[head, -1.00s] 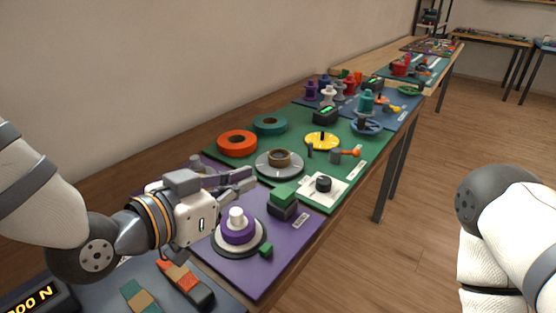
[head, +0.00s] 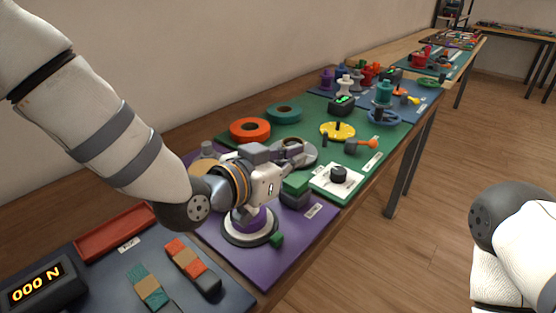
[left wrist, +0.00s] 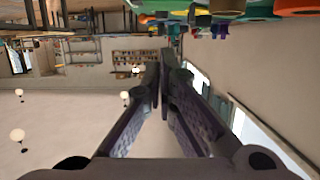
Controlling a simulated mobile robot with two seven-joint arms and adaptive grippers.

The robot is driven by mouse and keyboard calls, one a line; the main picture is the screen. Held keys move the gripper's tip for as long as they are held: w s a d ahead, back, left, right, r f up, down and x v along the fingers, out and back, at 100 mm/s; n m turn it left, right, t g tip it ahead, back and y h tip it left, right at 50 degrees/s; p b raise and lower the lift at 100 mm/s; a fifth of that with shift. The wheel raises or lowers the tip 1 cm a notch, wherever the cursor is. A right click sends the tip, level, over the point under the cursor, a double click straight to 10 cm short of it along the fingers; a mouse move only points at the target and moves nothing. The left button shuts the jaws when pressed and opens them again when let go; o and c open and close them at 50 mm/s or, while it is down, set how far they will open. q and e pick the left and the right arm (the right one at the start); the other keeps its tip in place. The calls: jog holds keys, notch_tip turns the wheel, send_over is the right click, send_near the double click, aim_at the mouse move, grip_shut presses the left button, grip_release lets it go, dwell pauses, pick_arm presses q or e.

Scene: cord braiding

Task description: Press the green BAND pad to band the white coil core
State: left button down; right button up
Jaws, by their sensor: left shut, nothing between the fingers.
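The coil core stands on a dark and white round base (head: 250,229) on the purple mat (head: 265,268). Purple material (head: 264,218) shows around it, and my left gripper hides its white top. A green pad (head: 296,181) on a dark block stands right of the gripper body, with a small label whose text I cannot read. My right gripper is out of view.
A black knob (head: 338,174) on a white plate is right of the green pad. Orange (head: 250,129) and teal (head: 284,112) rings lie behind. A force display (head: 38,286) and red tray (head: 115,232) are front left. Open floor lies right of the table.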

aim_at(291, 196)
pick_arm(q)
jog(key=shift+f, duration=1.4)
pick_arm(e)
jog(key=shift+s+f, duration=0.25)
pick_arm(q)
jog(key=shift+s+a+f, duration=0.1)
jog(key=shift+s+f, duration=0.05)
jog(key=shift+f, duration=0.95)
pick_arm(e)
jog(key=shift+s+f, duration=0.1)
pick_arm(q)
notch_tip(291, 196, up, 5)
jog(key=shift+r+p, duration=0.1)
jog(key=shift+p, duration=0.75)
jog(key=p+v, duration=0.1)
jog(key=v, duration=0.8)
jog(key=shift+s+a+f, duration=0.2)
jog(key=shift+s+a, duration=0.05)
jog(key=shift+s, duration=0.1)
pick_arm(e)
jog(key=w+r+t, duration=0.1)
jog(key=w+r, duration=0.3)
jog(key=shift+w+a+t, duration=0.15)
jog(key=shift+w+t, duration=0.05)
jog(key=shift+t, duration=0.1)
